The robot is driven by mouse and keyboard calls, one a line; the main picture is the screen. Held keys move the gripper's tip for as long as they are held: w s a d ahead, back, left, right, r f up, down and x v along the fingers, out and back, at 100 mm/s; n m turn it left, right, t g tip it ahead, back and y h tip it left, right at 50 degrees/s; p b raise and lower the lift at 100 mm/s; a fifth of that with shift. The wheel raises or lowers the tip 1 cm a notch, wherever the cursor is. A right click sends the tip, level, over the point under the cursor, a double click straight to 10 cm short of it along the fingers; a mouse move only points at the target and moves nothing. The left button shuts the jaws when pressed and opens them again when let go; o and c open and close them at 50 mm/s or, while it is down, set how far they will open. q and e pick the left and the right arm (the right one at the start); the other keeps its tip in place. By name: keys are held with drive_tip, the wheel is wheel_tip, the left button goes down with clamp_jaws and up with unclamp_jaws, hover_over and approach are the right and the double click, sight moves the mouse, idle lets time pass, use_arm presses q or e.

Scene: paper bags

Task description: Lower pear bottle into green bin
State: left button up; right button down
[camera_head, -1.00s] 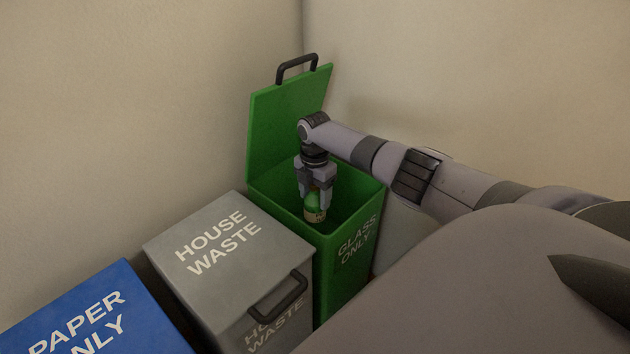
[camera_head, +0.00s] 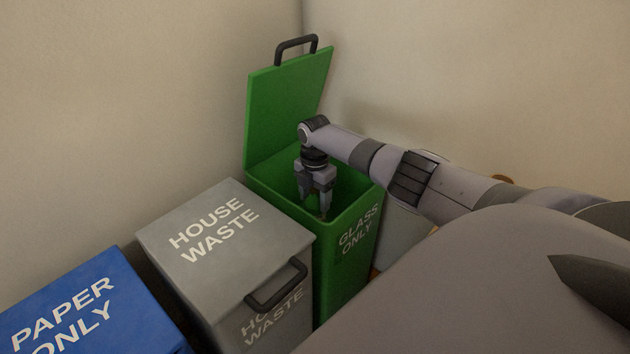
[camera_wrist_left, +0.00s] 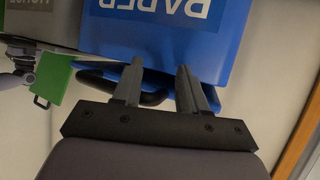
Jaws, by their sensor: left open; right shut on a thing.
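The green bin (camera_head: 366,200), marked "GLASS ONLY", stands in the corner with its lid (camera_head: 285,105) raised. My right gripper (camera_head: 315,208) points down inside the bin's opening, its fingertips below the rim. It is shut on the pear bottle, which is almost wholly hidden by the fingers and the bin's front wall. My left gripper (camera_wrist_left: 160,72) is open and empty in the left wrist view, with a blue bin (camera_wrist_left: 218,45) beyond its fingers.
The grey "HOUSE WASTE" bin (camera_head: 238,268), lid shut, stands left of the green bin. The blue "PAPER ONLY" bin (camera_head: 110,300) is further left, also shut. Walls stand close behind the bins. My right arm reaches over the green bin's right side.

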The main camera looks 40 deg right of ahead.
drive_tip(key=shift+f+b, duration=0.7)
drive_tip(key=shift+f, duration=0.3)
use_arm(q)
drive_tip(key=shift+w+d+f+n+h+b, duration=0.15)
drive_tip(key=shift+d+h+b, duration=0.1)
drive_tip(key=shift+d, duration=0.15)
drive_tip(key=shift+w+d+n+h+b, duration=0.15)
drive_tip(key=shift+d+h, duration=0.1)
drive_tip(key=shift+d, duration=0.15)
use_arm(e)
drive_tip(key=shift+f, duration=0.4)
use_arm(q)
drive_tip(key=shift+s, duration=0.1)
use_arm(e)
drive_tip(key=shift+r, duration=0.1)
drive_tip(key=shift+a+r, duration=0.1)
drive_tip(key=shift+a, duration=0.05)
use_arm(q)
drive_tip(key=shift+d, duration=0.25)
use_arm(e)
drive_tip(key=shift+c, duration=1)
unclamp_jaws()
drive_tip(key=shift+s, duration=0.1)
